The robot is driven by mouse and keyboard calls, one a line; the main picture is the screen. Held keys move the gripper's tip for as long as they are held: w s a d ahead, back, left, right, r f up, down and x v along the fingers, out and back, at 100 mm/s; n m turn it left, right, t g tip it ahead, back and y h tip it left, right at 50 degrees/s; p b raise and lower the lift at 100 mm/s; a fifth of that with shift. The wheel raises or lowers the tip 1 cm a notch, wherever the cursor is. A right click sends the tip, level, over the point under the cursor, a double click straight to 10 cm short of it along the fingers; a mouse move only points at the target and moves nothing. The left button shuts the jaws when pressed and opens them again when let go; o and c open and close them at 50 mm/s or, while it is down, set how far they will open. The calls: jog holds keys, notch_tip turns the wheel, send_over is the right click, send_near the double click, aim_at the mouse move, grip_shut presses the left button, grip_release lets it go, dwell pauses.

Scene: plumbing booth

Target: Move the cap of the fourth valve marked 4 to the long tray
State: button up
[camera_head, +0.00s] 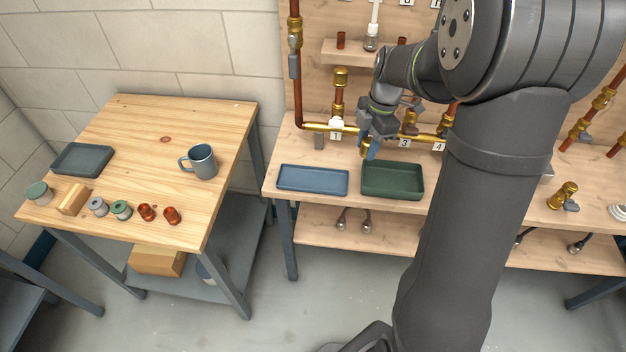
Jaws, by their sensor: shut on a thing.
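My gripper (368,150) points down in front of the pipe manifold, above the back edge of the two trays. It is shut on a small brass piece (364,149), mostly hidden by the jaws; it looks like a valve cap. The label 4 (438,147) shows at the right of the manifold, but my arm hides most of the valve above it. A blue shallow tray (313,191), the longer-looking one, lies on the bench, left of and below the gripper. A deeper green tray (392,194) lies beside it, just below the gripper.
Label 1 (336,136) and label 3 (404,143) show along the brass pipe (350,130). A capped brass valve (340,78) stands above label 1. A brass fitting (563,195) stands on the bench at right. The wooden table (150,160) at left holds a mug (203,162) and small parts.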

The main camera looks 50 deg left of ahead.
jog(key=s+f+n, duration=0.1)
jog(key=s+f, duration=0.2)
jog(key=s, duration=0.1)
send_over(311, 182)
jog(key=f, duration=0.5)
jog(key=shift+w+f, duration=0.3)
jog(key=shift+f, duration=0.05)
jog(key=shift+a+f, duration=0.1)
jog(key=shift+f, duration=1.95)
jog(key=shift+f, duration=0.2)
jog(key=o, duration=0.9)
